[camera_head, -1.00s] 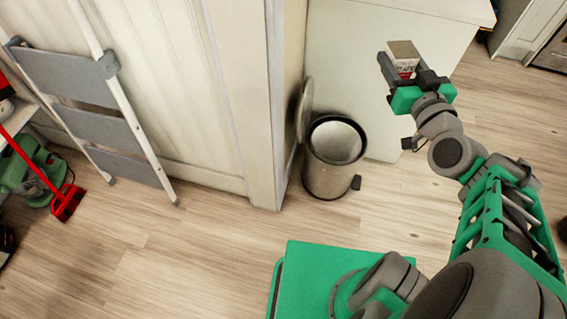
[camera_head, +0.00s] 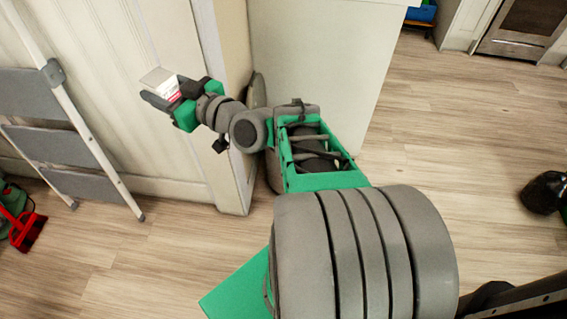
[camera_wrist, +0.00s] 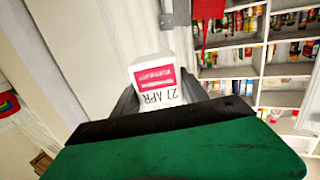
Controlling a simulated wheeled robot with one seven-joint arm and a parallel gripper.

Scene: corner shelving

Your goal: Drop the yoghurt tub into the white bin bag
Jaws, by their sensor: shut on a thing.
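The yoghurt tub (camera_head: 159,80) is a small white block-shaped pack with a red label. In the wrist view the tub (camera_wrist: 158,74) shows "27 APR" printed on it. My gripper (camera_head: 172,92) is shut on the tub and holds it in the air at the left, in front of the panelled wall. In the wrist view my gripper (camera_wrist: 160,98) has a dark finger on either side of it. The bin is mostly hidden behind my arm; its raised lid (camera_head: 257,90) and a strip of its body (camera_head: 272,180) show. The white bag is not visible now.
A grey stepladder (camera_head: 50,145) leans on the wall at the left. A red brush (camera_head: 27,230) is on the floor beside it. The wall corner (camera_head: 228,150) stands close to my arm. Stocked white shelves (camera_wrist: 255,70) show in the wrist view. The floor at right is mostly clear.

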